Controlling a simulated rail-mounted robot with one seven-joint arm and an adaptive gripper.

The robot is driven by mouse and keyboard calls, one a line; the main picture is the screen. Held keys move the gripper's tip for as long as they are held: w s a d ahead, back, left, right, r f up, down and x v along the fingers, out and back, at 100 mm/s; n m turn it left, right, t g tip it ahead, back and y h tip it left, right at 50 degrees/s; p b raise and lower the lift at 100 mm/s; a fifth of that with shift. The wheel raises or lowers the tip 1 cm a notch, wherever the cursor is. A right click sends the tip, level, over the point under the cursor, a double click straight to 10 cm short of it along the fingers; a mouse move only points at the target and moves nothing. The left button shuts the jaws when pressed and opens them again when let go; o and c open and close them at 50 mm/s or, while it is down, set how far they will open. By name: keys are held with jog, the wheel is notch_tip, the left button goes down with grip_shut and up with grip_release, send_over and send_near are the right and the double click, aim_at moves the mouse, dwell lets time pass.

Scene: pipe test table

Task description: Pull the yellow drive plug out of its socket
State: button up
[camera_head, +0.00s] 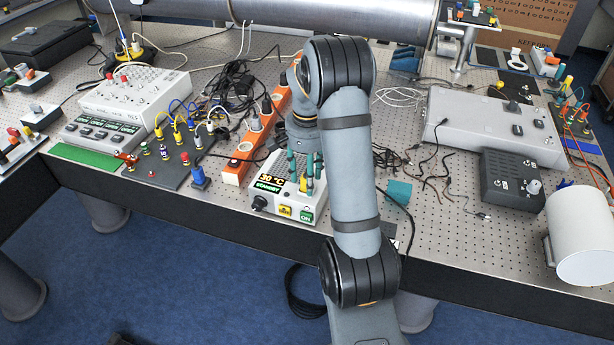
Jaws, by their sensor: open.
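A white control box (297,211) with a lit display stands near the table's front edge. A small yellow piece (303,185) shows upright on its top, which looks like the yellow drive plug; its socket is hidden. My gripper (304,174) points down over this box, its teal fingers apart on either side of the yellow piece. I cannot tell whether the fingers touch it. My own arm hides part of the gripper and the box's right back side. Other yellow plugs (177,134) with cables stand in the dark panel to the left.
An orange power strip (238,168) lies just left of the box. The dark plug panel (165,167) and a white mixer-like unit (133,96) are further left. Loose dark cables (432,165) and a large grey case (490,125) are on the right. A metal pipe (290,12) crosses the back.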

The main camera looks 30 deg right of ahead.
jog(key=shift+w+a+f, duration=0.1)
jog(key=shift+f, duration=0.15)
jog(key=shift+c, duration=0.6)
jog(key=c, duration=1)
jog(key=o, duration=1.1)
jog(key=shift+a, duration=0.1)
jog(key=shift+r, duration=0.1)
notch_tip(320, 180, up, 10)
jog(key=shift+r, duration=0.15)
